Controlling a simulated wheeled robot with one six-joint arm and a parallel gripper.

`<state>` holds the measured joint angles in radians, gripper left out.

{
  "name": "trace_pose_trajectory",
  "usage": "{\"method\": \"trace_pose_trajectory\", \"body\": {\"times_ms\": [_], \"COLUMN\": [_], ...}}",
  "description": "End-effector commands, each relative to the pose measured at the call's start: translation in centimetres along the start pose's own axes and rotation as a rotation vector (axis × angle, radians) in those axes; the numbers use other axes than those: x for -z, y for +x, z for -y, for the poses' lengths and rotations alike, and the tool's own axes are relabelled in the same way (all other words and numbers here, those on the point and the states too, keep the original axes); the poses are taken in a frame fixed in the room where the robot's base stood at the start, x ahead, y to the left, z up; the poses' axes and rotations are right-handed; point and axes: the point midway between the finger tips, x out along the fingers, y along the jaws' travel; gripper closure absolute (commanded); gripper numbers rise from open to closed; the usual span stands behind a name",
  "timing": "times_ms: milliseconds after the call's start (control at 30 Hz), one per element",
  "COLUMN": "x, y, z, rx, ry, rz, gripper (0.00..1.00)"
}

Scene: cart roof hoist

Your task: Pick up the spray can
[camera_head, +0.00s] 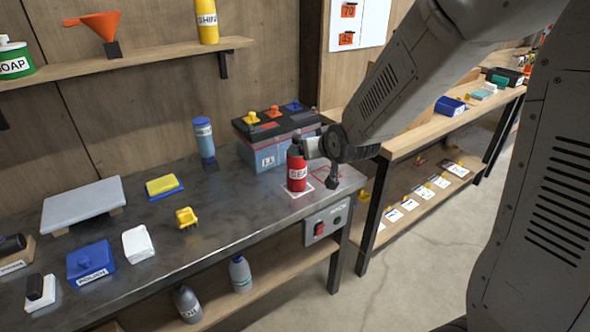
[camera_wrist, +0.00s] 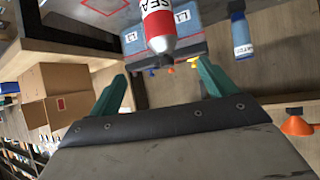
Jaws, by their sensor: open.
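The red spray can (camera_head: 297,174) with a white label reading "SEA" stands upright on a marked square near the right end of the dark bench. The can lies beyond the fingertips, roughly in line with the gap.
A battery-like box (camera_head: 262,150) with coloured caps stands right behind the can. A blue bottle (camera_head: 204,140) is to its left. A small black-topped object (camera_head: 332,178) stands close to its right.

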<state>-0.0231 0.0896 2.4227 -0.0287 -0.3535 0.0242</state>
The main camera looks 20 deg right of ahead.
Motion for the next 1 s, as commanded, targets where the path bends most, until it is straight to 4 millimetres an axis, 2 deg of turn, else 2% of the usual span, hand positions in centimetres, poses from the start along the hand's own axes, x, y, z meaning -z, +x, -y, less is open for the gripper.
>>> {"method": "trace_pose_trajectory", "body": {"times_ms": [33, 100, 200, 300, 400, 600, 1000], "x": [-0.5, -0.6, -1.2, -2.1, -2.9, -3.6, -1.5], "y": [2.4, 4.8, 7.6, 9.5, 10.4, 11.0, 14.8], "z": [0.2, 0.4, 0.7, 1.0, 1.2, 1.4, 0.9], "rx": [0.001, 0.003, 0.007, 0.011, 0.013, 0.015, 0.015], "ry": [-0.001, -0.002, -0.005, -0.007, -0.008, -0.008, -0.008], "rz": [-0.052, -0.148, -0.281, -0.397, -0.487, -0.578, -0.59], "gripper": [0.17, 0.17, 0.17, 0.17, 0.17, 0.17, 0.17]}}
